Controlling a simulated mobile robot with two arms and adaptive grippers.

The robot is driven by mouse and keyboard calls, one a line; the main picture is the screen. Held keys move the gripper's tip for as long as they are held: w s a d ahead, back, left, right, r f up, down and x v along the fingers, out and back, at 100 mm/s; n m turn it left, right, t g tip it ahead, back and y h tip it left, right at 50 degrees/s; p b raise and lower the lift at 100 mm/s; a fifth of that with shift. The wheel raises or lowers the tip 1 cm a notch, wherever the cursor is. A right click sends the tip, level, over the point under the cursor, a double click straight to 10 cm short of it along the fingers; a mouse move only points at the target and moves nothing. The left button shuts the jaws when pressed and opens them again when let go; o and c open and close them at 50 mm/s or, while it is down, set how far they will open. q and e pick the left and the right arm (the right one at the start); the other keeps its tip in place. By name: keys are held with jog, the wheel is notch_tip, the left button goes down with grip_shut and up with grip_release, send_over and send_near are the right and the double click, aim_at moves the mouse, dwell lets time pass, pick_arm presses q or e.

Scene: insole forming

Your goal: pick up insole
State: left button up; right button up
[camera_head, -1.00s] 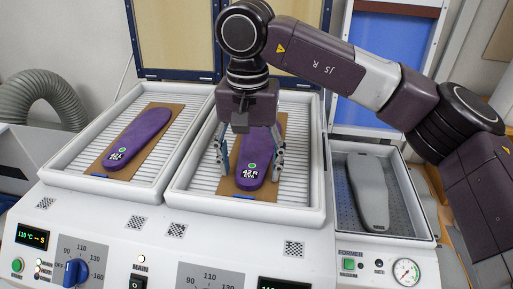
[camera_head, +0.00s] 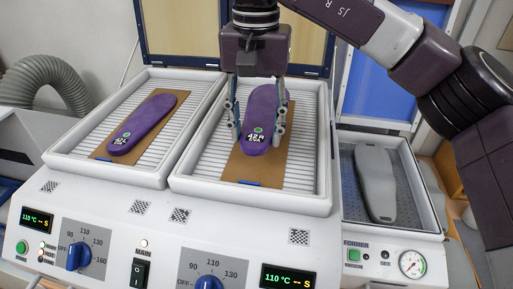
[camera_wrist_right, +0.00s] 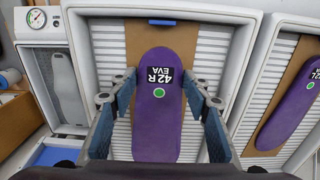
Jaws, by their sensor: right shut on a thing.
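A purple insole (camera_head: 263,110) marked 42 R EVA with a green dot is held by my right gripper (camera_head: 258,132) over the right heating tray (camera_head: 320,190). The fingers press on its two long sides, as the right wrist view shows for the insole (camera_wrist_right: 163,110) and the gripper (camera_wrist_right: 163,88). It is a little above its brown cardboard sheet (camera_head: 250,168). A second purple insole (camera_head: 145,122) lies on a cardboard sheet in the left heating tray (camera_head: 52,150). My left gripper is out of view.
A former with a grey insole-shaped mould (camera_head: 377,182) stands at the right with its blue lid (camera_head: 378,70) raised. Raised lids stand behind the heating trays. The front panel has knobs (camera_head: 78,256) and displays. A grey hose (camera_head: 50,85) is at the left.

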pick_arm(q)
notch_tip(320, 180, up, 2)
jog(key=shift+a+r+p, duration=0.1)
jog(key=shift+p, duration=1.15)
pick_arm(e)
notch_tip(320, 180, up, 14)
jog(key=shift+r, duration=0.25)
